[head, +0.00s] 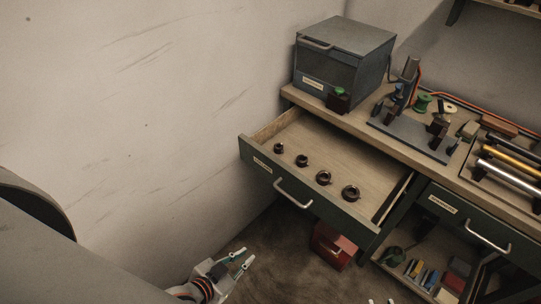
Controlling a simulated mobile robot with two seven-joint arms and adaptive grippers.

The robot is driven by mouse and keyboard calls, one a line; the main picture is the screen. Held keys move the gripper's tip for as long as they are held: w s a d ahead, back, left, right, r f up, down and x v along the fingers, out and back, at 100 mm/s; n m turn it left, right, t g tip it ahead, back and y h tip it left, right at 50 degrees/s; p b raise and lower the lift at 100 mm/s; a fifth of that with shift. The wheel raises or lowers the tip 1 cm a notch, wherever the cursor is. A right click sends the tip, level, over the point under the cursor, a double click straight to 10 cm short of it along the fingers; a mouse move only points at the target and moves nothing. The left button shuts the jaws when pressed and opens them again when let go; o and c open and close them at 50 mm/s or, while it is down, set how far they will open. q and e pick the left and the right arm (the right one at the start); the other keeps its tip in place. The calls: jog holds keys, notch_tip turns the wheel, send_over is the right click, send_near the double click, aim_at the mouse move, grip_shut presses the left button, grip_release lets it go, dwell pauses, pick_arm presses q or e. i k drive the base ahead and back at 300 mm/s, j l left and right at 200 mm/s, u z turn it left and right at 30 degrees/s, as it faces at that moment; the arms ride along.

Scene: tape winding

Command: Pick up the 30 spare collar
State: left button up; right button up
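Several dark ring-shaped collars lie in a row in the open drawer, growing larger from left to right. They are the smallest (279,148), a second (302,160), a third (324,178) and the largest (351,193). No size marking is readable, so I cannot tell which is the 30 spare collar. My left gripper (246,257) is low in front of the drawer, with its fingers apart and nothing between them. Two pale tips at the bottom edge look like my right gripper (381,301), apart; the rest of it is out of frame.
The open drawer (250,155) has a front wall with a handle (293,194). A blue-grey box (335,75) stands on the bench (350,122) behind it. A winding fixture (410,130) is at right. A red box (331,245) sits below the drawer. The space above the collars is clear.

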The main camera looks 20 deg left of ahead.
aim_at(323, 178)
jog(key=i+l+u, duration=0.1)
jog(key=l+u, duration=0.15)
jog(key=u, duration=0.15)
jog(key=l+u, duration=0.35)
jog(key=i+l, duration=0.15)
jog(key=i, duration=0.15)
jog(key=i+l, duration=0.15)
jog(key=i, duration=0.15)
